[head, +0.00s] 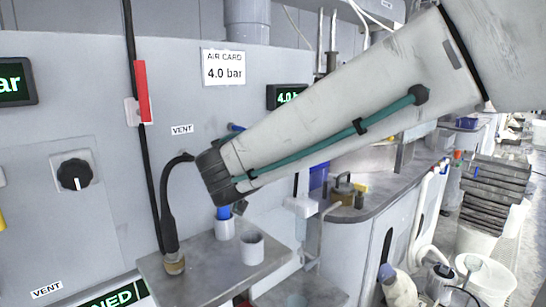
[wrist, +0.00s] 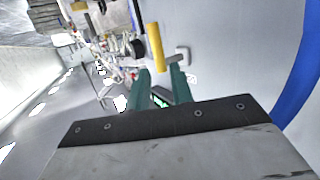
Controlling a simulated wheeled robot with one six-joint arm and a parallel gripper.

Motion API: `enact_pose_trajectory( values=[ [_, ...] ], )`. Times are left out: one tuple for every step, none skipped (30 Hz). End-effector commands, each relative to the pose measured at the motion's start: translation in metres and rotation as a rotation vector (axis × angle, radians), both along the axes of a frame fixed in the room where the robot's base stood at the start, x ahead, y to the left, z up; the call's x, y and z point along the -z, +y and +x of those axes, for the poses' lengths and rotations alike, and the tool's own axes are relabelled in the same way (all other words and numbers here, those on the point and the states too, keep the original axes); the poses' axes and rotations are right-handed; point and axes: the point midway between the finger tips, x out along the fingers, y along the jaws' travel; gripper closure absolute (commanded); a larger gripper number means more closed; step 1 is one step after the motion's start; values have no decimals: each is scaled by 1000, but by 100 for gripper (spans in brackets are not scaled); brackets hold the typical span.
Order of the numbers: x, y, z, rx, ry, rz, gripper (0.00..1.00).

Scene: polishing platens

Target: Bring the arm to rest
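My arm crosses the head view from the upper right. Its pale link with a teal hose ends in a dark joint in front of the grey panel. My gripper is out of sight in the head view. In the wrist view my gripper (wrist: 160,84) shows two teal fingers beyond a dark plate with screws. The fingers stand apart, and I see nothing held between them. A small dark display with green digits (wrist: 160,100) shows behind the gap.
A steel shelf (head: 190,286) holds two pale cups (head: 252,249), one with blue items. A black hose (head: 167,215) hangs beside them. The panel carries an AIR CARD sign (head: 223,67), a red lever (head: 142,90) and a knob (head: 74,174). The wrist view shows a yellow handle (wrist: 155,47).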

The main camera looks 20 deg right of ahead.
Motion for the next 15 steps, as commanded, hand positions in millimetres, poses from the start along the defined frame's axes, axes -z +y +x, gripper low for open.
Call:
enact_pose_trajectory(
  values=[
    [-1,2,-3,-1,0,0,77],
    [-1,3,-5,-1,0,0,77],
    [-1,4,-6,-1,1,0,77],
    [-1,4,-6,-1,1,0,77],
    [-1,4,-7,-1,1,0,77],
    [-1,4,-7,0,1,0,77],
    [-1,4,-7,0,1,0,77],
    [-1,4,-7,0,1,0,77],
    [-1,4,-6,0,1,0,77],
    [-1,4,-6,0,1,0,77],
    [-1,4,-6,0,1,0,77],
    [-1,4,-6,0,1,0,77],
    [-1,4,-6,0,1,0,77],
    [-1,4,-6,0,1,1,77],
    [-1,4,-6,0,2,-1,77]
  ],
)
